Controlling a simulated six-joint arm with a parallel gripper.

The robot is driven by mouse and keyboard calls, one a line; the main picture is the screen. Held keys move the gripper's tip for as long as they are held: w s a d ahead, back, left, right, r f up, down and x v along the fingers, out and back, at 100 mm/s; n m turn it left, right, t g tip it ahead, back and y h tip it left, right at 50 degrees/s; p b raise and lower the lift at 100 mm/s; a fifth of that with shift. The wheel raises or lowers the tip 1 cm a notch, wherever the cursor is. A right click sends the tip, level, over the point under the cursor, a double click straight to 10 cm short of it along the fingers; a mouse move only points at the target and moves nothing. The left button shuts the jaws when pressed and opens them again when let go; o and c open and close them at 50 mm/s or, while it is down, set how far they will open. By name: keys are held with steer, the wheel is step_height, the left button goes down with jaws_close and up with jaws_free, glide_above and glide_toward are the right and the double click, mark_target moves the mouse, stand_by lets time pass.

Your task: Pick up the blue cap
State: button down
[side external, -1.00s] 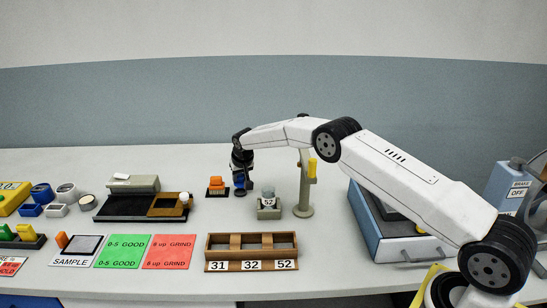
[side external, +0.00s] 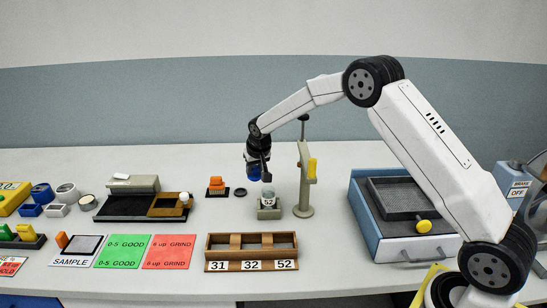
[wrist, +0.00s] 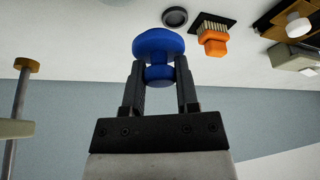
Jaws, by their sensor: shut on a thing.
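The blue cap (wrist: 158,44) is a round disc with a knob, and my gripper (wrist: 160,72) is shut on the knob in the wrist view. In the side external view my gripper (side external: 257,168) points down and holds the blue cap (side external: 254,173) in the air, above and a little left of the small cup marked 52 (side external: 268,196). The cap is partly hidden by the fingers there.
The cup stands on a grey block (side external: 269,212) beside a beige post (side external: 304,190) with a yellow handle. A dark ring (side external: 240,192) and an orange brush (side external: 216,183) lie to the left. A wooden rack (side external: 251,245) stands in front. A blue-grey box (side external: 378,252) is at right.

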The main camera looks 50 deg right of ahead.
steer(key=shift+s+a+r, duration=0.1)
steer(key=shift+s+r, duration=0.25)
steer(key=shift+s, duration=0.5)
steer(key=shift+s+a+r, duration=0.1)
steer(key=shift+s+r, duration=0.3)
steer(key=shift+s, duration=0.4)
steer(key=shift+s+a+r, duration=0.1)
steer(key=shift+s+r, duration=0.25)
steer(key=shift+s, duration=0.5)
steer(key=shift+s+d+r+m, duration=0.15)
steer(key=shift+d+r, duration=0.15)
steer(key=shift+r, duration=0.25)
steer(key=shift+d+r+m, duration=0.15)
steer(key=shift+d+r, duration=0.1)
steer(key=shift+r, duration=0.3)
steer(key=shift+f, duration=0.2)
steer(key=shift+f, duration=3)
steer(key=shift+f, duration=0.2)
